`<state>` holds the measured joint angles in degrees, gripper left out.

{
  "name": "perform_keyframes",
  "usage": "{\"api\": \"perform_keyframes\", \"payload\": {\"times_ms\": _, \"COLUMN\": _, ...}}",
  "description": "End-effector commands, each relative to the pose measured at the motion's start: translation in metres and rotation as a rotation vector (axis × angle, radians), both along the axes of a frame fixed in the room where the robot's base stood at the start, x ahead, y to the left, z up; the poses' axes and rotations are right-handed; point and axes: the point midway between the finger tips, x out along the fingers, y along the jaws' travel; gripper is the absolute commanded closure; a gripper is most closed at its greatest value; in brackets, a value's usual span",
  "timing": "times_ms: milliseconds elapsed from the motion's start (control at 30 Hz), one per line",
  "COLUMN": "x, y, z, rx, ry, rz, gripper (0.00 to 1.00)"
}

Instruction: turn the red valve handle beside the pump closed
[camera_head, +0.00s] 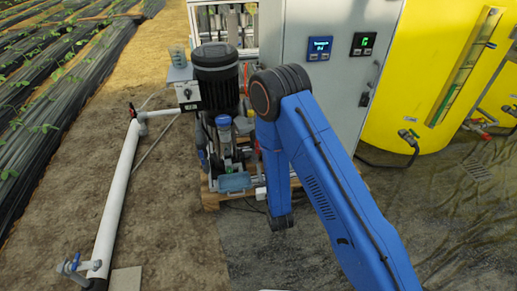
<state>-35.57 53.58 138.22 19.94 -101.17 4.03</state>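The pump (218,85) has a black ribbed motor on top and stands upright left of the grey cabinet, with grey and blue fittings below it. A small red part (132,109) shows at the upper end of the white pipe, left of the pump; it looks like a valve handle. Another trace of red (257,146) shows right of the pump, at the edge of my blue arm, which partly hides that area. I cannot tell which is the named handle, or its position. My arm bends down to a dark joint in front of the pump's right side; no gripper fingers show.
A grey control cabinet (340,70) with two small displays stands behind my arm. A yellow tank (430,75) is on the right. A white pipe (115,195) runs along the ground at left, with a blue-handled valve (75,266). Bare ground lies between pipe and skid.

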Motion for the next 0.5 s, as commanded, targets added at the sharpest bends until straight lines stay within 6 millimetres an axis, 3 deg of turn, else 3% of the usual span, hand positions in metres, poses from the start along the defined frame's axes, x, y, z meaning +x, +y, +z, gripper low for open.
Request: {"api": "perform_keyframes", "payload": {"times_ms": 500, "x": 0.089, "y": 0.025, "z": 0.0, "rx": 0.002, "ry": -0.002, "rz": -0.001, "gripper": 0.67}}
